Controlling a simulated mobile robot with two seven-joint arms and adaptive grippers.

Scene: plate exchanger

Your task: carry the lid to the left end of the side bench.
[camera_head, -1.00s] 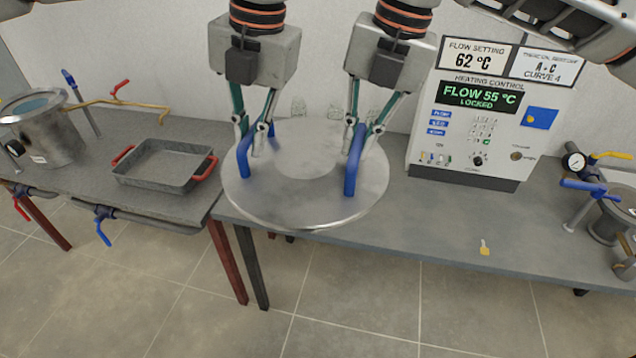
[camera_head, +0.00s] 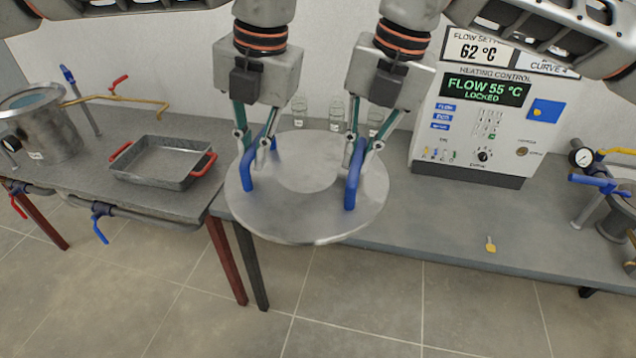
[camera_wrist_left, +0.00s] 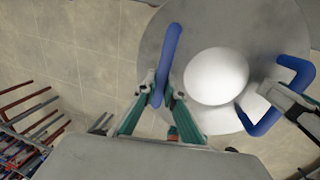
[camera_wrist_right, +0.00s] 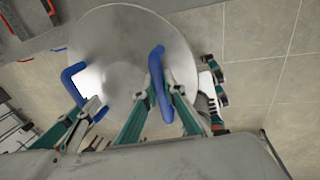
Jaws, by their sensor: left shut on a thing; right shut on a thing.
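The lid (camera_head: 305,212) is a round grey metal disc with two blue handles. It is held over the left end of the bench with the control box, its near edge past the bench's front edge. My left gripper (camera_head: 254,148) is shut on the lid's left blue handle (camera_head: 247,172). My right gripper (camera_head: 362,146) is shut on the right blue handle (camera_head: 352,180). The left wrist view shows the lid (camera_wrist_left: 215,35) and the left handle between the fingers. The right wrist view shows the lid (camera_wrist_right: 120,30) with floor tiles around it.
A grey tray with red handles (camera_head: 160,165) stands on the left bench (camera_head: 90,185), beside a metal pot (camera_head: 45,130). Glass jars (camera_head: 300,112) stand behind the lid.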

